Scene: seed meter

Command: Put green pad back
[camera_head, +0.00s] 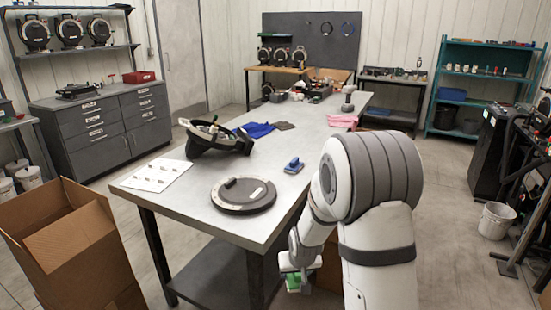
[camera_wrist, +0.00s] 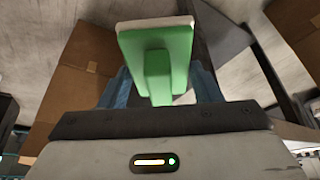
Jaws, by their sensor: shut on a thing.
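The green pad (camera_wrist: 158,50) is a flat green block with a raised grip and a pale layer along its far edge. My gripper (camera_wrist: 160,92) is shut on the pad's raised grip, with blue fingers on either side. In the head view the pad (camera_head: 297,281) hangs under my gripper (camera_head: 297,262), low beside the near right side of the workbench and below its top. A blue pad (camera_head: 293,165) of similar shape sits on the workbench (camera_head: 290,195), right of the round dark disc.
On the bench are a dark round disc (camera_head: 243,194), an open black housing (camera_head: 215,138), a white sheet with small parts (camera_head: 157,174) and blue cloth (camera_head: 257,129). Cardboard boxes (camera_head: 70,240) stand at left. A teal shelf (camera_head: 488,85) stands at the back right.

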